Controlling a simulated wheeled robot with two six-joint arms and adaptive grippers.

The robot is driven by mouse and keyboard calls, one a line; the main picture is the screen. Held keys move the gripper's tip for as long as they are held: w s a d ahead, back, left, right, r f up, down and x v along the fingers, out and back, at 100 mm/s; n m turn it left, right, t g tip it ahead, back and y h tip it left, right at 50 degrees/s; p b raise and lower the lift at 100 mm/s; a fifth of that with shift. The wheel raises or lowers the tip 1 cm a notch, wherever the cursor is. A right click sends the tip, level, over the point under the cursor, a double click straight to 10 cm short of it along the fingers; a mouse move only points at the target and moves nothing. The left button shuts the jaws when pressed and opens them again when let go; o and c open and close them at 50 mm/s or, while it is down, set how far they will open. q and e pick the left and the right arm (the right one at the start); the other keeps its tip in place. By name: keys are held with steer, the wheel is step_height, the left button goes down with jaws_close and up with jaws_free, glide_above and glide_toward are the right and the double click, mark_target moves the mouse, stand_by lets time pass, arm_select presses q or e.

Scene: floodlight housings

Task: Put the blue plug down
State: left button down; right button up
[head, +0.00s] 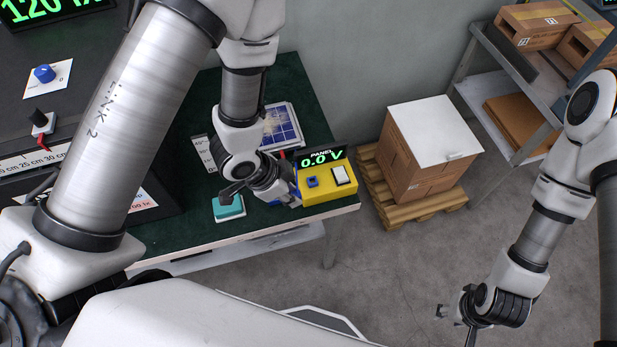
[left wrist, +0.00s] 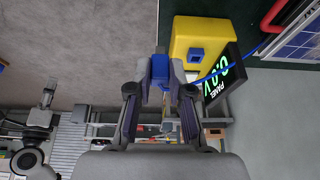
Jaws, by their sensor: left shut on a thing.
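The blue plug (left wrist: 160,70) is held between the fingertips of my left gripper (left wrist: 160,82), which is shut on it. A blue cable trails from the plug to the right in the left wrist view. In the head view my left gripper (head: 283,195) is at the left side of the yellow meter box (head: 325,193), near the table's front edge, and largely hides the plug. The box also shows in the left wrist view (left wrist: 203,30), beside the plug, with a blue socket (left wrist: 197,55) on it. My right gripper (head: 456,320) hangs over the floor, away from the table; its fingers are unclear.
The green table mat (head: 290,75) bears a solar panel (head: 282,127) and a teal block (head: 228,208). The display (head: 320,158) reads 0.0 V. A carton (head: 425,150) on a pallet (head: 430,207) stands right of the table. Floor between is clear.

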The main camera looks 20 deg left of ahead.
arm_select(q)
steer(key=w+p, duration=0.1)
steer(key=w, duration=0.1)
steer(key=w+p, duration=0.1)
steer(key=w, duration=0.2)
steer(key=w+d+p, duration=0.1)
steer(key=w, duration=0.1)
steer(key=shift+w, duration=0.35)
steer(key=f, duration=0.2)
steer(key=f+p, duration=0.1)
steer(key=shift+w+d+f, duration=0.1)
steer(key=shift+w+f, duration=0.05)
steer(key=shift+w, duration=0.1)
steer(key=shift+f, duration=0.45)
steer(key=c, duration=1.1)
jaws_free()
arm_select(e)
step_height(320, 180, up, 5)
steer(key=shift+a, duration=0.1)
arm_select(q)
steer(key=shift+o, duration=0.2)
arm_select(e)
steer(key=shift+r, duration=0.1)
